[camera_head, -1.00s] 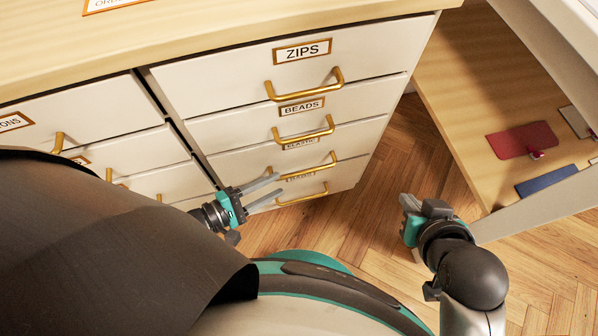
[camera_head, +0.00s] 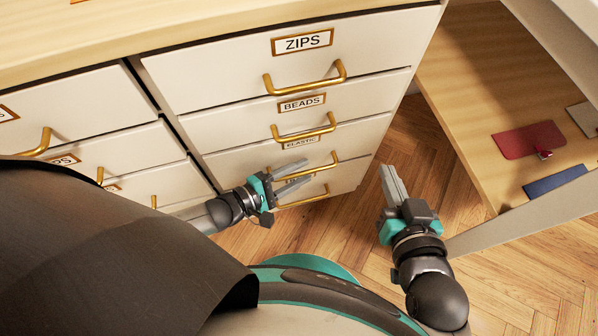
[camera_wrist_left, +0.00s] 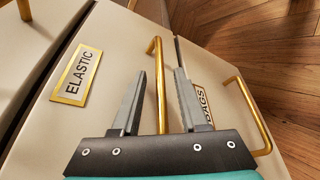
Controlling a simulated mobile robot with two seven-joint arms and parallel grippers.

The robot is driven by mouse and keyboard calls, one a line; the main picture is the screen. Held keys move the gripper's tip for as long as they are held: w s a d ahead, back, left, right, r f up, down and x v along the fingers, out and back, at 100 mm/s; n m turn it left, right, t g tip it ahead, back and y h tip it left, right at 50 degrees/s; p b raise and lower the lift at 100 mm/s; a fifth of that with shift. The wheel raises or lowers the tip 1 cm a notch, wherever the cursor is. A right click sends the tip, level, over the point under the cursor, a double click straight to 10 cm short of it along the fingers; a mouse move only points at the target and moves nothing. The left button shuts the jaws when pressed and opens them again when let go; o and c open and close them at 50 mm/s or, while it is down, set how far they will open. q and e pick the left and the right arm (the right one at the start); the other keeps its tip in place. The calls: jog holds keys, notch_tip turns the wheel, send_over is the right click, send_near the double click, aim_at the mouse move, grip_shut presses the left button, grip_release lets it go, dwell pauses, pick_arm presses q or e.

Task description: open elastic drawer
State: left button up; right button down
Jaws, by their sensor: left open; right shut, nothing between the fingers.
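The elastic drawer (camera_wrist_left: 92,122) is a cream front with a gold-framed ELASTIC label (camera_wrist_left: 77,76); it looks closed. Its gold bar handle (camera_wrist_left: 158,70) runs between the fingers of my open left gripper (camera_wrist_left: 160,90) in the left wrist view. I cannot tell whether the fingers touch the handle. In the head view the left gripper (camera_head: 307,172) is at that handle (camera_head: 328,162), partly covering the drawer front. My right gripper (camera_head: 388,172) is shut and empty, over the floor to the right of the drawers.
The ZIPS drawer (camera_head: 215,75) and BEADS drawer (camera_head: 235,125) are above, both closed. Another drawer, its label partly hidden, has a gold handle (camera_wrist_left: 250,115) below. A wooden shelf (camera_head: 470,80) with red and blue pieces is at right. Wooden floor (camera_head: 340,225) lies open between.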

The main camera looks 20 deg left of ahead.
pick_arm(q)
jog(key=shift+c, duration=0.2)
grip_shut()
dwell(1.4)
